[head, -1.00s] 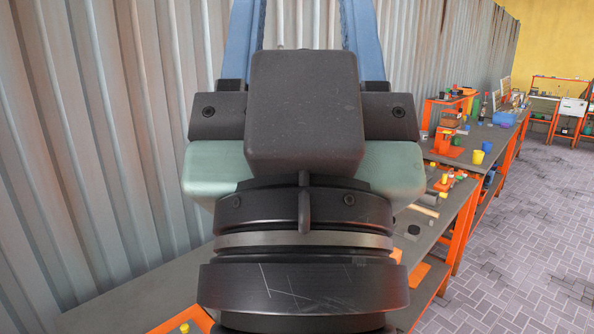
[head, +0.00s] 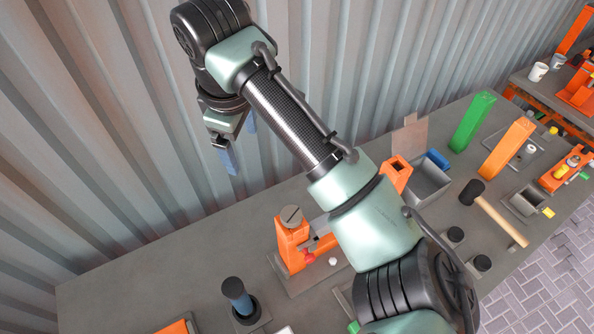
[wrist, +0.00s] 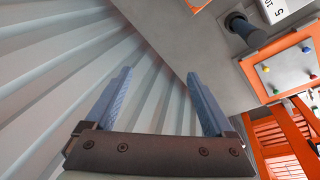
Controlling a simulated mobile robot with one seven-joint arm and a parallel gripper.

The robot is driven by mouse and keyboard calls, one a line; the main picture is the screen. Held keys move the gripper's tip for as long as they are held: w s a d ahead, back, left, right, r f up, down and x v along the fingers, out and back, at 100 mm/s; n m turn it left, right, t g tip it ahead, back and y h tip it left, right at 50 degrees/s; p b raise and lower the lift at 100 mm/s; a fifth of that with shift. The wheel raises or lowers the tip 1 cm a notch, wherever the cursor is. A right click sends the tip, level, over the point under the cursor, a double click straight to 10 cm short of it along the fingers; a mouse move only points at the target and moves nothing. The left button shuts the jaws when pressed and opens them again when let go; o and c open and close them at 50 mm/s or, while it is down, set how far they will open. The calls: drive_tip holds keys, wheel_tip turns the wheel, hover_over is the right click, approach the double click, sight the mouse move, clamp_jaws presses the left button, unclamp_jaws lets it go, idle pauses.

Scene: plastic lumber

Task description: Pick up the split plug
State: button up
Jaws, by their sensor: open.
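A grey round piece with a line across its top (head: 291,215) sits on an orange stand (head: 291,240) in the middle of the bench in the head view. It looks like the split plug, but I cannot be certain. My gripper (head: 241,150) is raised near the corrugated wall, up and left of that stand. Its two blue fingers point down. In the wrist view my gripper (wrist: 158,74) is open, with nothing between the fingers. The wrist view shows an orange piece at its top edge, and I cannot make out the plug there.
A blue peg in a black base (head: 237,296) stands at the front left. A mallet (head: 497,214), a grey bin (head: 428,184), a green block (head: 472,121) and an orange block (head: 507,148) occupy the right. The corrugated wall (head: 90,130) runs close behind the bench.

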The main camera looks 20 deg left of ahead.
drive_tip(key=s+d+f+g+h+p, duration=0.1)
drive_tip(key=s+d+g+h, duration=0.15)
drive_tip(key=d, duration=0.45)
hover_over(291, 214)
drive_tip(key=a, duration=0.1)
drive_tip(key=shift+h, duration=0.45)
drive_tip(key=f, duration=0.6)
drive_tip(key=shift+a+f, duration=0.2)
drive_tip(key=shift+f, duration=0.05)
drive_tip(key=f+p, duration=0.1)
drive_tip(key=f, duration=0.1)
drive_tip(key=d+f+p, duration=0.1)
drive_tip(key=f, duration=0.2)
drive_tip(key=shift+d+p, duration=0.15)
drive_tip(key=shift+p, duration=0.15)
drive_tip(key=shift+f, duration=0.5)
clamp_jaws()
drive_tip(key=shift+r, duration=0.15)
